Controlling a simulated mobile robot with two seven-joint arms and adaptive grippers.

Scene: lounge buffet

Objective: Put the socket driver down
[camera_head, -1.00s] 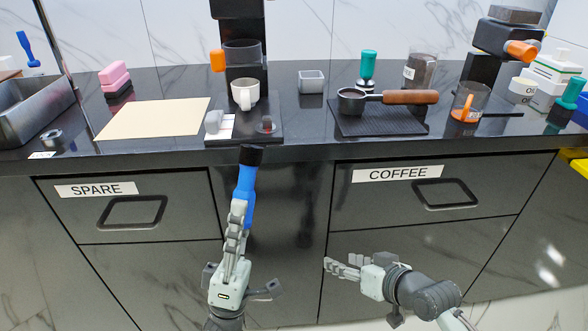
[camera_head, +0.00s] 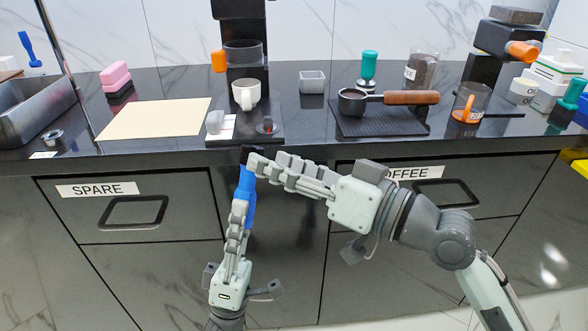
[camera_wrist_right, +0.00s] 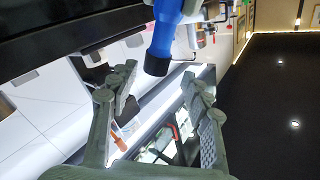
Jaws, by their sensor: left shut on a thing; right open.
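The socket driver (camera_head: 246,183) has a blue body and a black end. My left gripper (camera_head: 239,206) is shut on it and holds it upright in front of the counter, black end up. My right gripper (camera_head: 256,163) is open at the upper part of the driver and partly covers it in the head view. In the right wrist view the driver (camera_wrist_right: 163,38) reaches down between the two spread fingers of the right gripper (camera_wrist_right: 160,85). I cannot tell whether they touch it.
The black counter (camera_head: 300,138) lies just behind the grippers. A beige mat (camera_head: 155,118) lies on its left part. A white cup (camera_head: 246,94) stands at the coffee machine, and a portafilter (camera_head: 400,97) lies on a black mat. Drawers marked SPARE (camera_head: 97,189) and COFFEE (camera_head: 418,172) are closed.

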